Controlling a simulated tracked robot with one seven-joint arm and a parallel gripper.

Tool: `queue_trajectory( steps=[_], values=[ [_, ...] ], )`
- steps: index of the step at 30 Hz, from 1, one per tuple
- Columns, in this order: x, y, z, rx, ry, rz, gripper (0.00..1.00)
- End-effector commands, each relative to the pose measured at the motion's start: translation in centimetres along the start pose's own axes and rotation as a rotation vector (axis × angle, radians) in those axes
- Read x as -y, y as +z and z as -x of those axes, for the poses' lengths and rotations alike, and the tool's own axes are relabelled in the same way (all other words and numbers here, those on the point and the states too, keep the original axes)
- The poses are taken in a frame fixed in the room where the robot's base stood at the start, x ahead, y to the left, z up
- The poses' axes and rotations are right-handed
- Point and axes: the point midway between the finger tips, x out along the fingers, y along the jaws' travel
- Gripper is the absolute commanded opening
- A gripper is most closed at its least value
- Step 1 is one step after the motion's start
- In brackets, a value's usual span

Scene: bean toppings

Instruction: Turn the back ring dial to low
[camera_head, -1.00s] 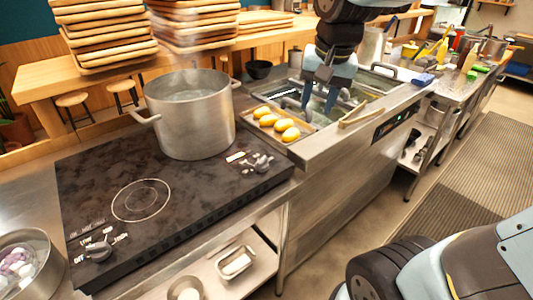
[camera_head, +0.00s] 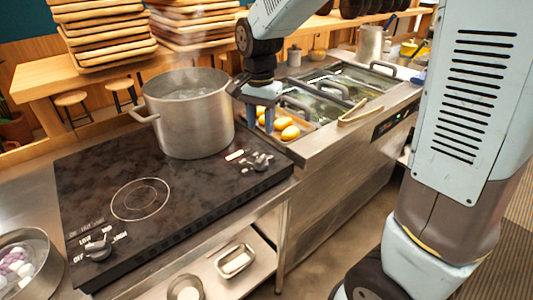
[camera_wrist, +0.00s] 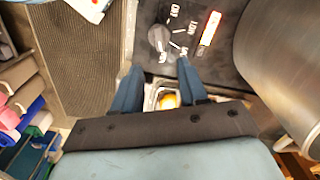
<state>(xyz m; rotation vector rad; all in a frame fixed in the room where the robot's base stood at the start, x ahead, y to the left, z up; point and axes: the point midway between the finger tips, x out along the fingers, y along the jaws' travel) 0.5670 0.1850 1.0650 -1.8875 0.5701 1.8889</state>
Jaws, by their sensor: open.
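The other dial (camera_head: 98,248) is at the front left, with OFF, LOW and HIGH marks. My gripper (camera_head: 259,122) is open and empty, above and behind the right dial, apart from it. In the wrist view the right dial (camera_wrist: 160,40) lies just beyond my fingertips (camera_wrist: 160,66), with the lit bar (camera_wrist: 210,30) beside it. Its labels are too small to read surely.
The steaming pot stands close to the left of my gripper. Stacked wooden trays (camera_head: 100,30) stand behind. The front of the cooktop around the bare ring (camera_head: 140,200) is clear.

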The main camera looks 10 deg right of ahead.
Motion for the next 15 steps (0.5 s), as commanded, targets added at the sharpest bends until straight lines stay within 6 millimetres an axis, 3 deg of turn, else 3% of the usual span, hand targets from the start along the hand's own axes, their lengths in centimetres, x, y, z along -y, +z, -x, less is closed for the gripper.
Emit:
queue_trajectory(
  steps=[15],
  values=[
    [0.0, 0.1, -8.8, 0.001, 0.002, 0.002, 0.43]
  ],
)
